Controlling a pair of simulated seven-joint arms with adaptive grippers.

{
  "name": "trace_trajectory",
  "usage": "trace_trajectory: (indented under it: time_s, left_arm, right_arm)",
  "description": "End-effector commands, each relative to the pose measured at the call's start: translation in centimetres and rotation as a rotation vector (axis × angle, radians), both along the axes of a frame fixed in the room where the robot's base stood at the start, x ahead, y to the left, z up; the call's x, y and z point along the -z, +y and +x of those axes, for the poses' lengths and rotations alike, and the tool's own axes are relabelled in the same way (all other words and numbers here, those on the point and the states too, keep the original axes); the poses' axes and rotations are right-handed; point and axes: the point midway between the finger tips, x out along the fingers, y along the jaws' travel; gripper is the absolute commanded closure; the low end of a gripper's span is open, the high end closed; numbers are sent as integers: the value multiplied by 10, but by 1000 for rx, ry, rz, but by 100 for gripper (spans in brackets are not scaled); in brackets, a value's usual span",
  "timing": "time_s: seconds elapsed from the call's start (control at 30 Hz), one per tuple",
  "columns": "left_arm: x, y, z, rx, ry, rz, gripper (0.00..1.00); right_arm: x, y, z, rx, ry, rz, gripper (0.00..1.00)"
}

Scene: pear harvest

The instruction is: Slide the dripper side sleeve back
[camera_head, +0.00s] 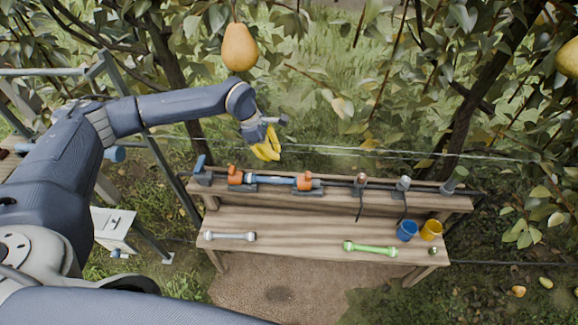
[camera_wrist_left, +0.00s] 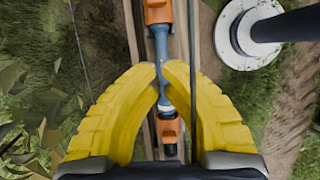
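A black pipe line with blue and orange fittings runs along the back rail of the wooden bench. A left orange clamp-like fitting (camera_head: 235,175) and a right orange fitting (camera_head: 304,181) sit on it, with a blue-grey length (camera_head: 270,181) between them. I cannot tell which part is the dripper side sleeve. My left gripper (camera_head: 266,146) is behind and above this line, its yellow fingers pointing down. In the left wrist view its fingertips (camera_wrist_left: 161,70) nearly meet, with nothing clearly held. An orange fitting (camera_wrist_left: 169,133) shows between the fingers. My right gripper is out of view.
Capped pieces stand at the line's right. A pear (camera_head: 239,47) hangs above my left gripper. Wires and branches lie behind.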

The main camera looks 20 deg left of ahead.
Motion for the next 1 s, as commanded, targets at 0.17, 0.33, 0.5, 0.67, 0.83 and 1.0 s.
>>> trace_trajectory:
  time_s: [0.17,0.33,0.5,0.67,0.83,1.0]
  left_arm:
    - [19,-8,1,3,3,0,100]
    - [47,-19,3,3,3,0,100]
    - [75,-29,6,1,3,-1,100]
    - [91,-43,10,4,0,-2,100]
    - [90,-61,14,3,1,-1,100]
    - [90,-70,17,0,1,0,100]
  right_arm:
    - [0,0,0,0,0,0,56]
    - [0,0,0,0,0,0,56]
    - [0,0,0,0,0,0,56]
    - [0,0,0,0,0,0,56]
    - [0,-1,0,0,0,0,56]
    - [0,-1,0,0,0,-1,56]
